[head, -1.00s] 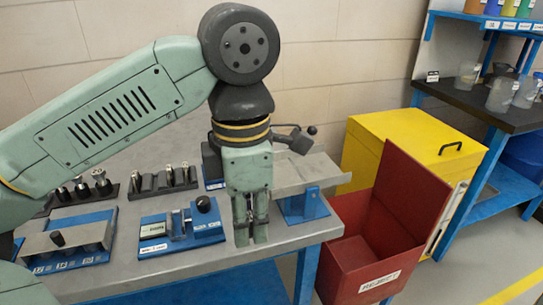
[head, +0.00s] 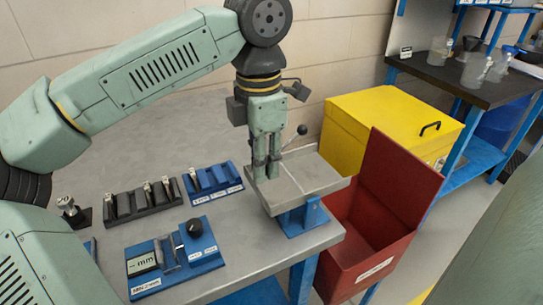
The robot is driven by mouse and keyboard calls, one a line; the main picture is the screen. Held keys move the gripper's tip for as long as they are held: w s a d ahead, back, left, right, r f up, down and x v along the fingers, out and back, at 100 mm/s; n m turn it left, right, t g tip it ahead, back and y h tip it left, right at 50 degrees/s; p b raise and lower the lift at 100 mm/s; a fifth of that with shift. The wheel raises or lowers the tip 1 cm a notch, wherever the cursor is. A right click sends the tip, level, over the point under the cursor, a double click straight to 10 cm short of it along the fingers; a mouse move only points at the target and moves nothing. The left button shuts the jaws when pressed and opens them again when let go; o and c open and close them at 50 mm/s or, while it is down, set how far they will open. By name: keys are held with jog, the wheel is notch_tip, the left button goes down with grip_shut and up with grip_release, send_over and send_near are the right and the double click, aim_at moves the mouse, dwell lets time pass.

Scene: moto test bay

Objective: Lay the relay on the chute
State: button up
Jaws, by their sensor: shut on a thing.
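The chute (head: 318,178) is a sloping grey metal tray on a blue stand at the bench's right end. My gripper (head: 266,172) points down over the left part of the chute, its fingertips very close to the tray surface. It is shut on the relay, which is small and mostly hidden between the fingers. I cannot tell whether the relay touches the tray.
A red open bin (head: 372,225) stands below the chute's right end, with a yellow box (head: 385,125) behind. A blue gauge fixture (head: 175,262), a black rack (head: 145,207) and a blue rack (head: 212,182) stand left on the bench (head: 265,250). A ball-tipped lever (head: 301,131) rises behind the chute.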

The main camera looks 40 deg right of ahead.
jog(key=d, duration=0.1)
jog(key=w+d, duration=0.1)
jog(key=d, duration=0.1)
jog(key=shift+w+d+f+p, duration=0.1)
jog(key=shift+w+d+p, duration=0.1)
jog(key=shift+p, duration=0.2)
jog(key=shift+f+p, duration=0.45)
jog(key=shift+f, duration=1.55)
jog(key=o, duration=0.7)
notch_tip(320, 180, up, 12)
jog(key=shift+r+b, duration=0.2)
jog(key=shift+b, duration=0.35)
